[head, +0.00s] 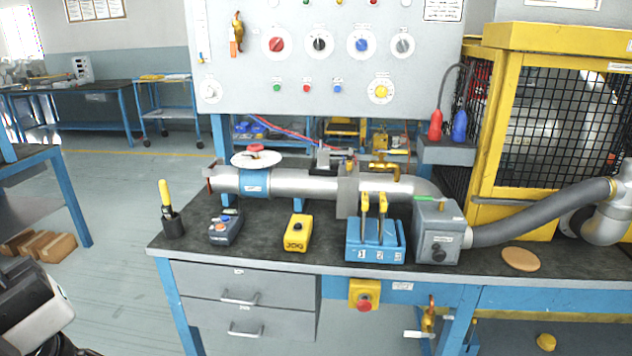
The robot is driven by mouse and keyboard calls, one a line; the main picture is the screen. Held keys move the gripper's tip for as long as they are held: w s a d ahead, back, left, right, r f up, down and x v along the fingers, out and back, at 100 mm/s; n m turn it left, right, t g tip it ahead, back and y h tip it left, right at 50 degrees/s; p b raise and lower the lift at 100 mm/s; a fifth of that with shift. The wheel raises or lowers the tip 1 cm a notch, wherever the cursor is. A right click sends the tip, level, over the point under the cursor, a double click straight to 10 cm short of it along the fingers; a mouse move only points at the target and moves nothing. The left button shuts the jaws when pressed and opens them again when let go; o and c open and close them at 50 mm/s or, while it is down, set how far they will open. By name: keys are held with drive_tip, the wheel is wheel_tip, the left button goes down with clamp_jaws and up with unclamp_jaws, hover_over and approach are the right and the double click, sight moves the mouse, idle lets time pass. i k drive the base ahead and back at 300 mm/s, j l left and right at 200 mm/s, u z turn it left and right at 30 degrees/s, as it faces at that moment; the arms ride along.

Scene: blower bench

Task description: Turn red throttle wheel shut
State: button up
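A small red wheel (256,148) sits on top of a round white plate (258,160) above the grey pipe (305,184), on the left part of the bench. A blue band (255,182) with a label wraps the pipe below it. The wheel is small in this view and I cannot tell its turn position. Part of my arm, white and black, shows at the lower left, well apart from the wheel. My gripper's fingers do not show.
The dark bench top (185,245) carries a yellow-handled tool in a cup (172,222), a dark button box (226,228), a yellow JOG box (298,233), a blue lever box (375,243) and a grey switch box (436,232). Open floor lies left of the bench.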

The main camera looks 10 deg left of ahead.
sight(255, 147)
drive_tip(key=i+u, duration=0.3)
drive_tip(key=i, duration=0.15)
drive_tip(key=i+l+u, duration=0.1)
drive_tip(key=i+u, duration=0.2)
drive_tip(key=i, duration=0.15)
